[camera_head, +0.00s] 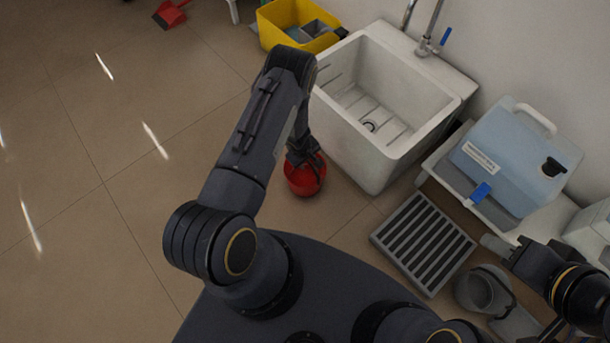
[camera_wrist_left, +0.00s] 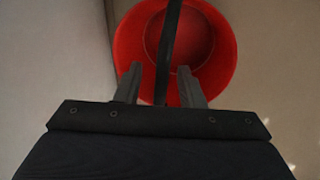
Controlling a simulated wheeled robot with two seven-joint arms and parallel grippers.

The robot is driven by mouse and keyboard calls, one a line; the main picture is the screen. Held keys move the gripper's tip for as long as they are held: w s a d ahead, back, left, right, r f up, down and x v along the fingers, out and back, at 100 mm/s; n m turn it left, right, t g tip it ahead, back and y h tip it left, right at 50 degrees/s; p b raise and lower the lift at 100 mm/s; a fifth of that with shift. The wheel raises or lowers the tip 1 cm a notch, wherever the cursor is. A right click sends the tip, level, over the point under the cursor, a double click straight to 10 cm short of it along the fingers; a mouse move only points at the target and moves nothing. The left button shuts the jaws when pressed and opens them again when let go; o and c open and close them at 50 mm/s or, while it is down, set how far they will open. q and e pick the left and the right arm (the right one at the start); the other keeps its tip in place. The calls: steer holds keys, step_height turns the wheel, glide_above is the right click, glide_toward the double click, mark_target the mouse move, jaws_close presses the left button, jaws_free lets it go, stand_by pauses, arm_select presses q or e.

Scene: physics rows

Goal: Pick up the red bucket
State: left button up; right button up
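The red bucket (camera_head: 306,183) stands on the tiled floor to the left of the white sink. My left gripper (camera_head: 303,152) is right above it and hides part of its rim. In the left wrist view the bucket (camera_wrist_left: 222,50) is seen from above, with its dark handle strap running across the opening. The fingers of my left gripper (camera_wrist_left: 160,88) are apart, with the strap between them and gaps on both sides. My right gripper (camera_head: 496,246) is at the lower right, away from the bucket; its finger opening is unclear.
The white sink (camera_head: 450,90) stands close to the right of the bucket. A grey slatted grate (camera_head: 424,242), a grey bucket (camera_head: 484,290) and a blue-grey container (camera_head: 520,150) are further right. A yellow bucket (camera_head: 270,32) and red dustpan (camera_head: 170,14) are behind. Left floor is clear.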

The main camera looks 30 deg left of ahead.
arm_select(q)
jaws_close()
stand_by(0.3)
